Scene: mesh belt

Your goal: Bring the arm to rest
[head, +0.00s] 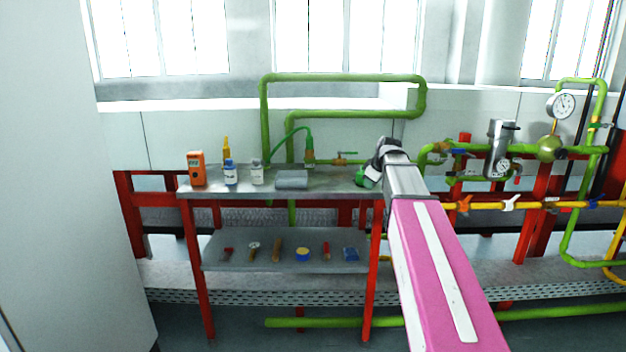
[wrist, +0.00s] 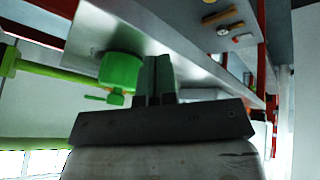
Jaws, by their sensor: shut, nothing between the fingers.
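My arm, pink with a white stripe (head: 438,265), reaches forward from the lower right in the head view. Its grey end bends down over the right end of the bench top (head: 335,187). My gripper (head: 373,172) is small and partly hidden there. In the wrist view my gripper (wrist: 159,78) shows two dark fingers closed together with nothing between them. A green rounded object (wrist: 121,72) lies close beside the fingers; I cannot tell whether they touch. It also shows at the bench's right end in the head view (head: 361,176).
An orange meter (head: 196,168), small bottles (head: 230,172) and a grey block (head: 292,180) stand on the bench. Several tools lie on the lower shelf (head: 225,262). Green pipes (head: 345,78) rise behind; yellow pipe (head: 585,204) and a gauge (head: 562,105) are at right.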

